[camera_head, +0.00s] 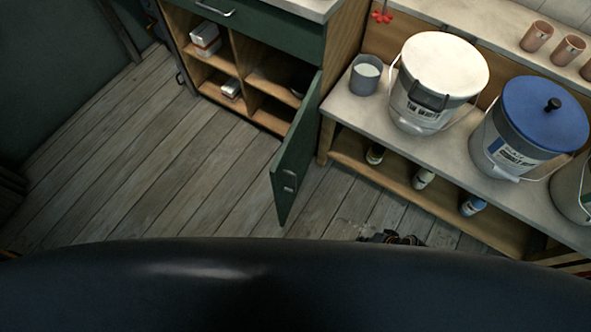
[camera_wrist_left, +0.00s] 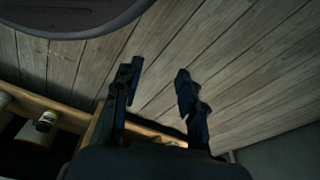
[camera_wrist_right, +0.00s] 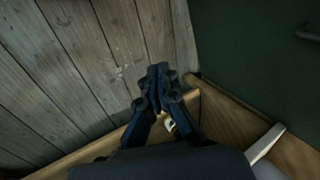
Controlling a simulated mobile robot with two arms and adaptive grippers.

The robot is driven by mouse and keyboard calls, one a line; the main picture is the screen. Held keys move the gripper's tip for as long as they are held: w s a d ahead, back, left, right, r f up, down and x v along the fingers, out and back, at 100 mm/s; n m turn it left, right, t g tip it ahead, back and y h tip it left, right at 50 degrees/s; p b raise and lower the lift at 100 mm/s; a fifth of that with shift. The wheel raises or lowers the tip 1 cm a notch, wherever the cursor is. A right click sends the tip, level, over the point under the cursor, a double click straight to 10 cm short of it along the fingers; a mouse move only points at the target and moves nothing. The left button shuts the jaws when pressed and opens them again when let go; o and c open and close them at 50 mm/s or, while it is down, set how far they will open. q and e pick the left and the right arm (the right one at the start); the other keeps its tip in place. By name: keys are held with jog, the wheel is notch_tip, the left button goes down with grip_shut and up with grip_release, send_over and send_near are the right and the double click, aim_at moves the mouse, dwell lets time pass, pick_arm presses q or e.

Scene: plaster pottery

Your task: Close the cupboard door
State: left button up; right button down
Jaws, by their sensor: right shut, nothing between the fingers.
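The cupboard door (camera_head: 297,150) is dark green and stands swung open, jutting out from the cupboard front, with a metal handle (camera_head: 289,181) near its free edge. The cupboard (camera_head: 300,37) shows open compartments. My right gripper (camera_head: 392,237) shows only partly, right of the door and apart from it, beyond my dark body edge. In the right wrist view my right gripper (camera_wrist_right: 158,75) is shut and empty, left of a dark green panel (camera_wrist_right: 245,50); I cannot tell whether this is the door. My left gripper (camera_wrist_left: 155,80) is open and empty over floorboards in its wrist view.
A bench (camera_head: 345,110) right of the door carries a white-lidded bucket (camera_head: 440,65), a blue-lidded bucket (camera_head: 530,125) and a grey cup (camera_head: 365,76). Bottles (camera_head: 423,178) stand on its lower shelf. Small boxes (camera_head: 206,38) sit in the cupboard. The plank floor (camera_head: 150,160) left of the door is clear.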

aim_at(285, 156)
jog(key=w+a+r+m+t+y+b, duration=0.1)
jog(key=w+a+y+b, duration=0.1)
jog(key=w+b, duration=0.15)
jog(key=w+a+r+t+y+b, duration=0.1)
jog(key=w+a+r+y+b, duration=0.1)
jog(key=w, duration=0.3)
jog(key=w+a+r+n+y+b, duration=0.1)
jog(key=w+a+r+y+b, duration=0.2)
jog(key=r, duration=0.6)
jog(key=w+a+r+n+y+b, duration=0.1)
jog(key=a+r+y+b, duration=0.2)
jog(key=r+y+b, duration=0.45)
pick_arm(q)
jog(key=w+d+t+p, duration=0.1)
jog(key=w+p, duration=0.1)
jog(key=w, duration=0.5)
jog(key=shift+r+p, duration=0.15)
jog(key=shift+p, duration=0.2)
pick_arm(e)
jog(key=w+a, duration=0.1)
jog(key=a, duration=0.3)
jog(key=w+a+r+h, duration=0.1)
jog(key=w+a, duration=0.1)
jog(key=a, duration=0.2)
jog(key=w+a+h, duration=0.1)
jog(key=w+a, duration=0.1)
jog(key=a, duration=0.2)
jog(key=shift+a+r+t, duration=0.2)
jog(key=shift+r+t, duration=0.1)
jog(key=shift+r, duration=0.1)
